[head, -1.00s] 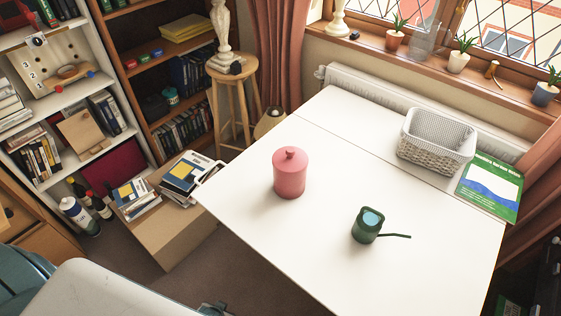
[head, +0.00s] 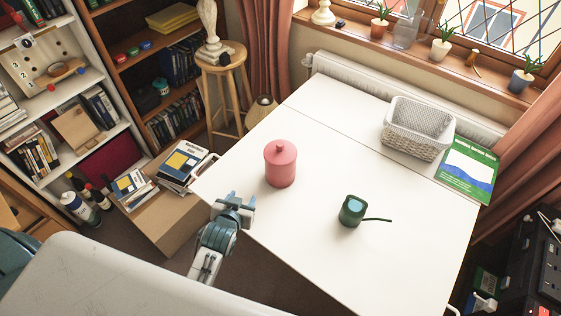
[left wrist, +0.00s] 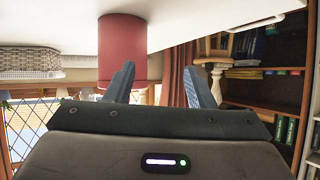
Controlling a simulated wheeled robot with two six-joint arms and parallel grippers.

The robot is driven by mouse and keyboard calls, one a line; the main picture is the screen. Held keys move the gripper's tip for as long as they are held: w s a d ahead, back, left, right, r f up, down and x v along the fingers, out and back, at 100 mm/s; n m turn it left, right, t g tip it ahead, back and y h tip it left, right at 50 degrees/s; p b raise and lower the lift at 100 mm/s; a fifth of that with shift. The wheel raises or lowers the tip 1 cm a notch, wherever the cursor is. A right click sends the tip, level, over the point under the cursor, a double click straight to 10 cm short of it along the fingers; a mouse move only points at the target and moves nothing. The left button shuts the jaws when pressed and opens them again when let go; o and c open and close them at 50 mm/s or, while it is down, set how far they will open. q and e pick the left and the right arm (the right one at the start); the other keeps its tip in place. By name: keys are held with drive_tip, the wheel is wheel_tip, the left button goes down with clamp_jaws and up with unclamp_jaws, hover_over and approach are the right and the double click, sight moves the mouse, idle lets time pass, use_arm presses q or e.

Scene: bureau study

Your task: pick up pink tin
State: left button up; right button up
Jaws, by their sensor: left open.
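The pink tin (head: 280,165), a lidded cylinder with a round knob, stands upright on the white table (head: 330,250) near its left edge. My left gripper (head: 236,201) is at the table's near-left edge, in front of and to the left of the tin, apart from it. In the left wrist view the picture is upside down. There the tin (left wrist: 122,48) shows beyond the spread, empty fingers of my left gripper (left wrist: 160,84), nearer the left finger. My right gripper is not in view.
A green watering can (head: 352,210) stands to the right of the tin. A white basket (head: 418,145) and a green book (head: 466,170) lie at the table's far right. A cardboard box (head: 165,220) with books stands on the floor at left.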

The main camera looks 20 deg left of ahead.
sight(279, 147)
use_arm(q)
drive_tip(key=w+d+r+t, duration=0.1)
drive_tip(key=w+d+t, duration=0.1)
drive_tip(key=w, duration=0.2)
drive_tip(key=w+d+r+t+h, duration=0.1)
drive_tip(key=w+d+r+t, duration=0.1)
drive_tip(key=w, duration=0.3)
drive_tip(key=w+d+r+t, duration=0.2)
drive_tip(key=w, duration=0.2)
drive_tip(key=shift+w+d+m+h, duration=0.15)
drive_tip(key=shift+w+m+h, duration=0.15)
drive_tip(key=w, duration=0.6)
drive_tip(key=shift+r, duration=0.15)
drive_tip(key=shift+s+r, duration=0.1)
drive_tip(key=shift+s, duration=0.1)
drive_tip(key=shift+c, duration=1.3)
clamp_jaws()
